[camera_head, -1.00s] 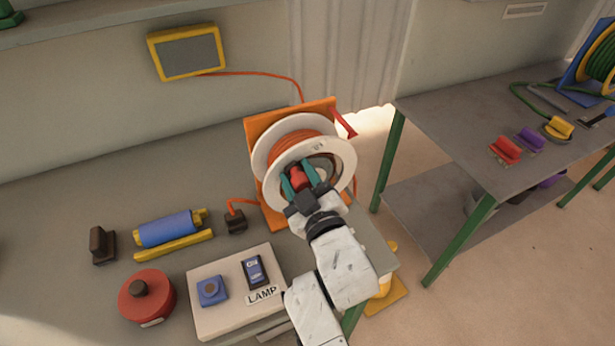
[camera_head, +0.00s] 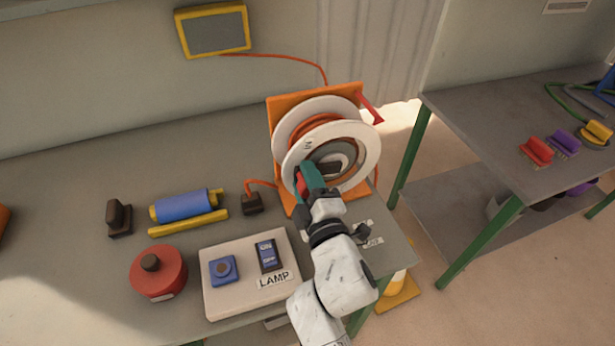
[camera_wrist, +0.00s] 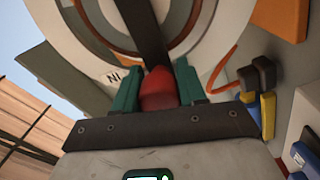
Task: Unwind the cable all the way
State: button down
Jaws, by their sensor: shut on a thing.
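The cable reel has white flanges (camera_head: 366,152) on an orange stand (camera_head: 279,113). Orange cable (camera_head: 308,130) still shows wound between the flanges; how much is hard to tell. My gripper (camera_head: 308,180) is at the lower left of the reel's front face. It is shut on the red crank knob (camera_wrist: 158,88), mostly hidden by the teal fingers in the head view. A dark crank arm (camera_wrist: 153,42) runs from the knob toward the hub. An orange line runs up behind the reel to a yellow-framed panel (camera_head: 215,32).
A dark plug block (camera_head: 252,204) with an orange lead stands left of the reel. The lamp switch box (camera_head: 240,294), red round canister (camera_head: 158,272) and blue roller (camera_head: 182,206) are on the bench. A second table (camera_head: 480,120) stands right, across a gap.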

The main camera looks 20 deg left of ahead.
jog(key=shift+f, duration=0.2)
dwell(0.4)
jog(key=c, duration=0.7)
grip_release()
jog(key=shift+o, duration=0.2)
jog(key=shift+r, duration=0.1)
jog(key=p+v, duration=0.3)
jog(key=v, duration=0.7)
jog(key=shift+s+d, duration=0.3)
